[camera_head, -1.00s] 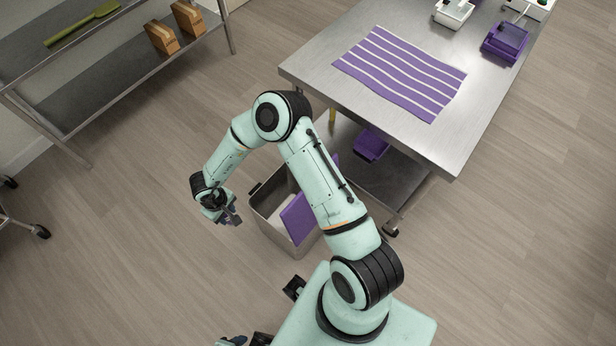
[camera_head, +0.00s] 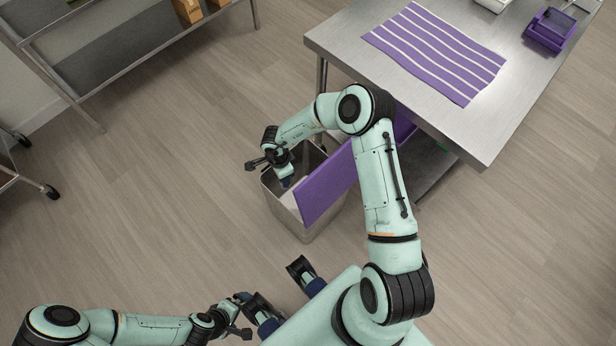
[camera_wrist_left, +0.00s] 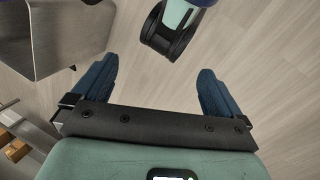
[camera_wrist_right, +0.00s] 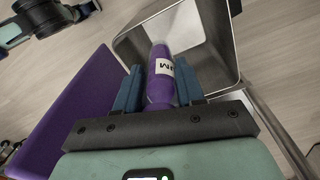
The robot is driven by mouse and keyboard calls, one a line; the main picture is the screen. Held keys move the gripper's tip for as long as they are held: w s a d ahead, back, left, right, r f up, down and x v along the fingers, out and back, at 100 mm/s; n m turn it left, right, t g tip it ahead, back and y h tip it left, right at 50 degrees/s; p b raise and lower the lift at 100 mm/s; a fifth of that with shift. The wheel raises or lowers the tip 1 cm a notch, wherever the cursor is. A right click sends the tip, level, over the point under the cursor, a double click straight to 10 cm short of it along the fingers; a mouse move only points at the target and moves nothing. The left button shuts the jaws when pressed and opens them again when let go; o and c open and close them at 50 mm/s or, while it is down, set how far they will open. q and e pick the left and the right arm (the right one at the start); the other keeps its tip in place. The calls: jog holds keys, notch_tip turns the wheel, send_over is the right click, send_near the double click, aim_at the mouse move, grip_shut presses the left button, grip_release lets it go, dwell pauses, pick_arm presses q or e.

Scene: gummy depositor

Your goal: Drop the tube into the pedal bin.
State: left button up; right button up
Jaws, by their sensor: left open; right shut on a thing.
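The pedal bin (camera_head: 309,229) is a square metal bin standing on the floor. A purple panel (camera_head: 325,187), which looks like its raised lid, stands along its right side. My right gripper (camera_head: 286,181) is over the bin's opening. In the right wrist view it is shut on the tube (camera_wrist_right: 160,91), a purple one with a white label, whose far end points toward the open bin (camera_wrist_right: 222,87). The tube is not clear in the head view. My left gripper (camera_head: 244,314) is low at the front, open and empty, its fingers wide apart in the left wrist view (camera_wrist_left: 157,88).
A steel table (camera_head: 335,42) with a purple striped cloth (camera_head: 437,50) stands behind and right of the bin. A metal shelf rack (camera_head: 130,52) is at the upper left. The floor left of the bin is clear.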

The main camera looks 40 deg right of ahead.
pick_arm(q)
jog(key=w+a+f+t+b, duration=0.1)
jog(key=w+a+f+b, duration=0.1)
jog(key=f+b, duration=0.5)
jog(key=w+a+f+n+t+y+b, duration=0.1)
jog(key=w+a+f+b, duration=0.1)
jog(key=w+f+b, duration=0.2)
notch_tip(320, 180, down, 6)
jog(key=b, duration=0.3)
jog(key=shift+w+a+r+y+b, duration=0.2)
jog(key=shift+a+y+b, duration=0.1)
jog(key=shift+a, duration=0.1)
pick_arm(e)
jog(key=w+d+f+m, duration=0.1)
jog(key=d+f+m, duration=0.3)
jog(key=f+m, duration=0.4)
jog(key=w+d+f+m, duration=0.1)
jog(key=d+f+m, duration=0.4)
jog(key=m, duration=1.7)
notch_tip(320, 180, down, 4)
jog(key=shift+w+d+r+m, duration=0.15)
jog(key=shift+w+m, duration=0.1)
jog(key=shift+m, duration=0.15)
jog(key=o, duration=1.1)
jog(key=shift+o, duration=0.2)
